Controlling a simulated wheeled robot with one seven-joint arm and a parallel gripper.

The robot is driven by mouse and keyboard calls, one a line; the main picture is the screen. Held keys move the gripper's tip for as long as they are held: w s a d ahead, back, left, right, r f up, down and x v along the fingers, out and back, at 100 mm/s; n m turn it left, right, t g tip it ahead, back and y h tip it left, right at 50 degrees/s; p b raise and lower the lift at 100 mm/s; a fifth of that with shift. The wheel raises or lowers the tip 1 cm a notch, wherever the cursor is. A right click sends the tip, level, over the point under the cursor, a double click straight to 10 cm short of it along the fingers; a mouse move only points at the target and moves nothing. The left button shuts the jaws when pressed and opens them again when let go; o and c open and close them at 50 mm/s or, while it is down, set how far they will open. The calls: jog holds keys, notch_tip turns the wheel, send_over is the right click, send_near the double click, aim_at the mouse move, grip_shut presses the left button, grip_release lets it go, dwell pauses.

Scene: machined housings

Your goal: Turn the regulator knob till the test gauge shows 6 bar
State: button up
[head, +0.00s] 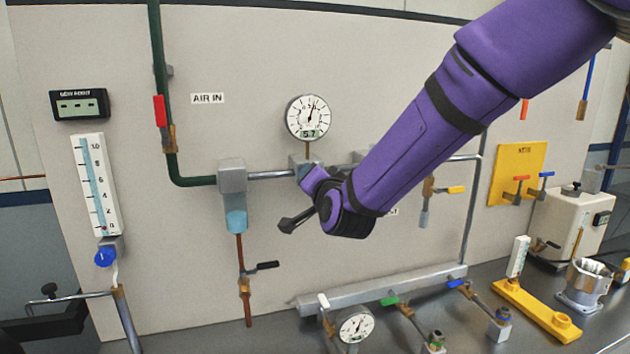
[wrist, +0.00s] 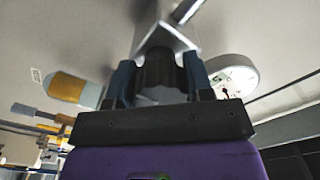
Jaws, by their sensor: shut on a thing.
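A round white gauge (head: 308,118) with a dark needle and a small digital window reading 5.7 stands above the regulator (head: 302,161) on the wall panel. The gauge face also shows at an angle in the wrist view (wrist: 238,74). My gripper (wrist: 160,80) is shut on the dark regulator knob (wrist: 158,66), with one finger on each side of it. In the head view my wrist hides the knob and the fingertips. A second round gauge (head: 355,325) is low at the front; its reading is too small to tell.
A filter with a blue bowl (head: 235,215) and a black-handled valve (head: 262,267) hang left of my wrist. A grey manifold (head: 390,287) with coloured valve handles lies below. A yellow stand (head: 535,309) is at the right.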

dwell(0.3)
jog(key=o, duration=0.9)
jog(key=shift+s, duration=0.1)
jog(key=v, duration=1)
jog(key=shift+s+d, duration=0.15)
jog(key=shift+s, duration=0.2)
jog(key=shift+r, duration=0.1)
